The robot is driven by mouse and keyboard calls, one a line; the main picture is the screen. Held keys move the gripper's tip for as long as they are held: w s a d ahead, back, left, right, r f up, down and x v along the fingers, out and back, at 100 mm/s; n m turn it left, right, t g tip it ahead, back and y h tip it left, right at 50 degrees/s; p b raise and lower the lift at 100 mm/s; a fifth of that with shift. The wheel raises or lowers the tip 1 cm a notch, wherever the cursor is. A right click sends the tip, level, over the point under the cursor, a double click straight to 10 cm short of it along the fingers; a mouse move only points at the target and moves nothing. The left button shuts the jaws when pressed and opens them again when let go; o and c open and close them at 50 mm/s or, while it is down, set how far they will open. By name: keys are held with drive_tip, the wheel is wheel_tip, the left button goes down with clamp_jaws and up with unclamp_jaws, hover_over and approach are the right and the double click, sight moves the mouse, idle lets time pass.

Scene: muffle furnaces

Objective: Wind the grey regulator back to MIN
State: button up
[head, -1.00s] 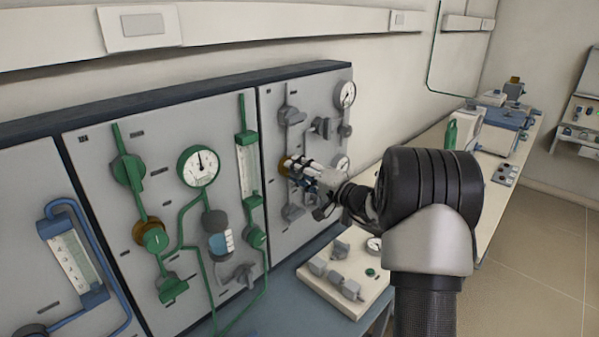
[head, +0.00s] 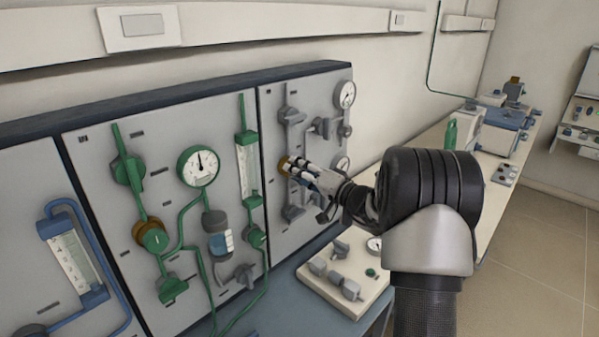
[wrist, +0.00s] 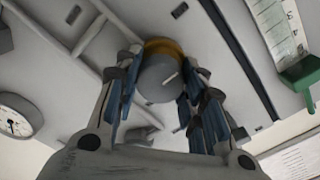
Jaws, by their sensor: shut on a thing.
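The grey regulator (wrist: 158,80) shows in the wrist view as a round grey knob with a white pointer mark towards the right of its face and a brass collar behind it. My gripper (wrist: 160,88) is shut on it, one finger pair on each side. In the head view my gripper (head: 296,168) reaches the right-hand panel from the right, and the brass collar (head: 284,163) shows at its fingertips. The knob itself is mostly hidden there by the fingers. I cannot read any MIN marking.
Grey pipes, valves and a round gauge (head: 345,94) surround the regulator on its panel. The middle panel has green pipework and a brass-collared green knob (head: 153,236). A pale board with small fittings (head: 350,290) lies on the bench below my arm.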

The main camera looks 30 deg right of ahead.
drive_tip(key=o, duration=1.1)
drive_tip(key=shift+s, duration=0.1)
drive_tip(key=v, duration=1.1)
drive_tip(key=shift+s+d+r, duration=0.1)
drive_tip(key=shift+s, duration=0.3)
